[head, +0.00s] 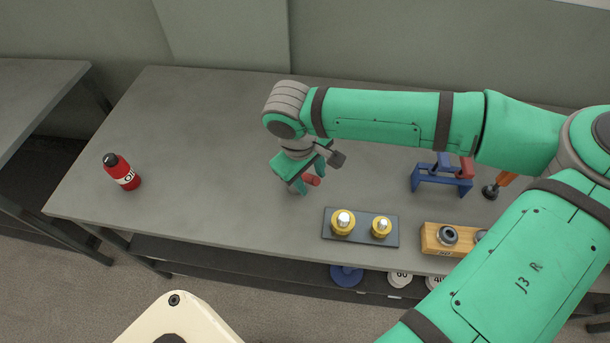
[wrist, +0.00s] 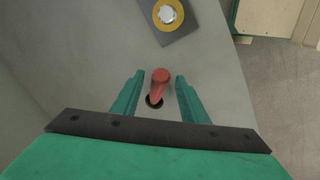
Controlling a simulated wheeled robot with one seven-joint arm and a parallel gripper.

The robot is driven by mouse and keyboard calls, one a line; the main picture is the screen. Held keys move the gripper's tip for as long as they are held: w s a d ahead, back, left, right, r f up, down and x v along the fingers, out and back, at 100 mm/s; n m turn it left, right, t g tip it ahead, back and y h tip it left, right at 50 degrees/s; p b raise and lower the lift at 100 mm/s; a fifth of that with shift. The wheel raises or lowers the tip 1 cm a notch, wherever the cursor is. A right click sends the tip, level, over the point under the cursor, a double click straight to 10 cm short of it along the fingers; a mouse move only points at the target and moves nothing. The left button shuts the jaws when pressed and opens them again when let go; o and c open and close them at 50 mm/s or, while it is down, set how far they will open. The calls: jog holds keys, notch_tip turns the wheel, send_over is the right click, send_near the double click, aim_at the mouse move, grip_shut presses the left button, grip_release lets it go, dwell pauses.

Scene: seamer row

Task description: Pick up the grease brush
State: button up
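A red-handled tool (wrist: 160,78) with a dark round end stands between the two green fingers of my gripper (wrist: 159,84) in the wrist view. It may be the grease brush, but I cannot make out bristles. A gap shows between the handle and each finger, so my gripper is open around it. In the head view my gripper (head: 299,186) points down low over the middle of the bench, and the red handle (head: 312,180) shows beside the fingers; the rest is hidden by the gripper.
A grey plate (head: 362,240) with two yellow-ringed pieces lies nearby on the bench (head: 190,190). A wooden block (head: 430,248), a blue rack (head: 425,178) and an orange-handled tool (head: 503,181) are to the right. A red oil bottle (head: 122,172) stands left. The left-centre bench is clear.

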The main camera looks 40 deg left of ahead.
jog(key=shift+x, duration=2.55)
jog(key=shift+w, duration=0.1)
grip_shut()
